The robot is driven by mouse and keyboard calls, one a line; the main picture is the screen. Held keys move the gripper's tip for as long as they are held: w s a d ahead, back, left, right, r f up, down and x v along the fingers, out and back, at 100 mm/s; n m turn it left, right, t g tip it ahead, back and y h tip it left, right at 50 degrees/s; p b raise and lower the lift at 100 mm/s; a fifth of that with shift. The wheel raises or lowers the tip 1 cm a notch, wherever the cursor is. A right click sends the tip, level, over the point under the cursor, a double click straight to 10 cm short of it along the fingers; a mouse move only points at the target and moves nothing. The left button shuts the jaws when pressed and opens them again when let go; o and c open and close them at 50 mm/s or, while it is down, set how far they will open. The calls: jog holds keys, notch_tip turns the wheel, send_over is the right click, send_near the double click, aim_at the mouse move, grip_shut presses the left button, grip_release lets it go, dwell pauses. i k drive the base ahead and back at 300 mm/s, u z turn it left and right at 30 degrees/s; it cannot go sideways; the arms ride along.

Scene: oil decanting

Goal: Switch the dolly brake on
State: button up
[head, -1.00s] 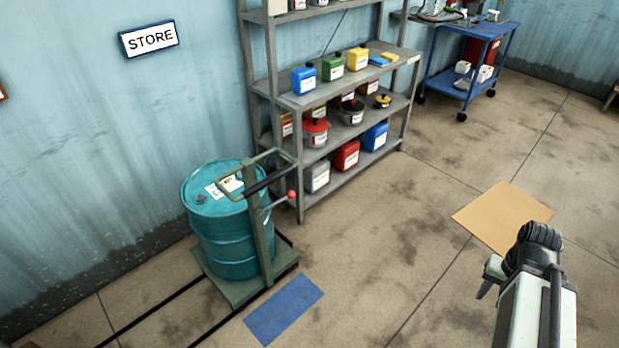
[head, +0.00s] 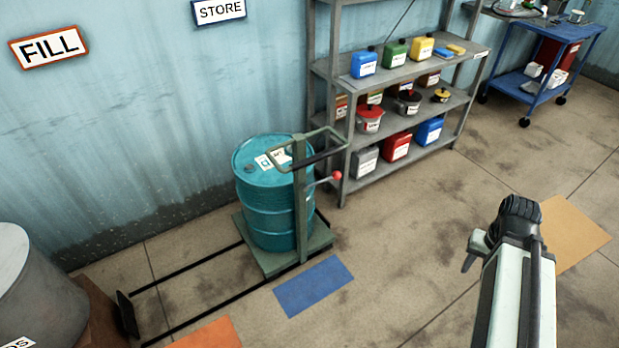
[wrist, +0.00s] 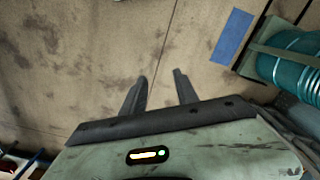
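The dolly (head: 284,258) is a green flat platform with an upright post and a looped handle (head: 290,160), standing on dark floor rails. A teal drum (head: 268,205) stands upright on it. A lever with a red ball knob (head: 337,175) sticks out to the right of the post; I take it for the brake. My gripper shows in the wrist view (wrist: 162,88) with its two fingers apart and nothing between them. In the head view my arm is at the lower right, well apart from the dolly. The drum also shows in the wrist view (wrist: 290,58).
A grey shelf (head: 400,77) with cans and pots stands behind the dolly. A blue mat (head: 314,286), an orange mat (head: 208,334) and a tan mat (head: 570,235) lie on the floor. A grey tank (head: 40,290) is at the lower left. A blue cart (head: 545,70) stands far right.

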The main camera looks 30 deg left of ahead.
aim_at(335, 175)
jog(key=u, duration=1.05)
jog(key=k, duration=0.55)
jog(key=u, duration=0.35)
jog(key=i, duration=1.1)
jog(key=u, duration=0.75)
jog(key=k, duration=0.9)
jog(key=u, duration=0.1)
jog(key=i, duration=0.95)
jog(key=z, duration=0.05)
